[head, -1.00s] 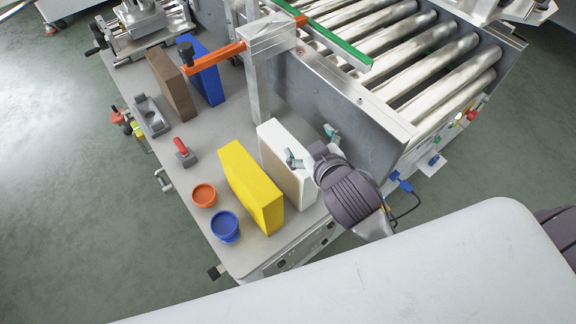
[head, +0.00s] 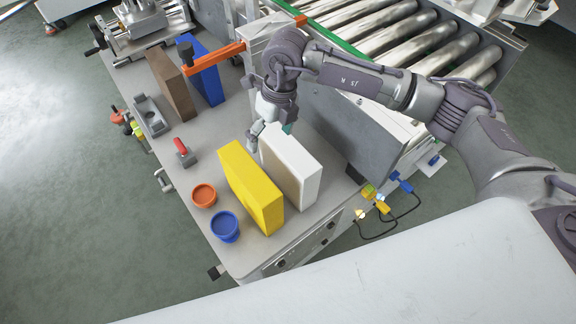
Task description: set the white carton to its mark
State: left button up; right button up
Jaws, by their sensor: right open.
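The white carton (head: 294,167) stands upright on the grey table, just right of the yellow carton and apart from it. My right gripper (head: 271,131) is open at the carton's far end, pointing down, with a finger towards each side. Whether its fingers touch the carton cannot be told. The gripper and wrist hide part of the carton's far end. I cannot make out a mark for the carton. My left gripper is not in view.
The yellow carton (head: 250,188), brown carton (head: 171,84) and blue carton (head: 209,83) stand on the table (head: 150,82). An orange bowl (head: 203,196) and a blue bowl (head: 225,227) are at the front. An orange bar (head: 219,56) crosses above the table.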

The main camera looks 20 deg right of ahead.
jog(key=h, duration=0.2)
send_over(289, 147)
jog(key=shift+a+r+m, duration=0.1)
jog(key=shift+r+m, duration=0.05)
jog(key=shift+m, duration=0.15)
notch_tip(289, 147, down, 7)
jog(key=shift+f+p, duration=0.1)
jog(key=shift+p, duration=0.35)
jog(key=shift+w+f+p, duration=0.15)
jog(key=shift+f+p, duration=0.4)
jog(key=shift+f, duration=2.55)
jog(key=shift+c, duration=0.4)
jog(key=shift+r, duration=0.1)
grip_shut()
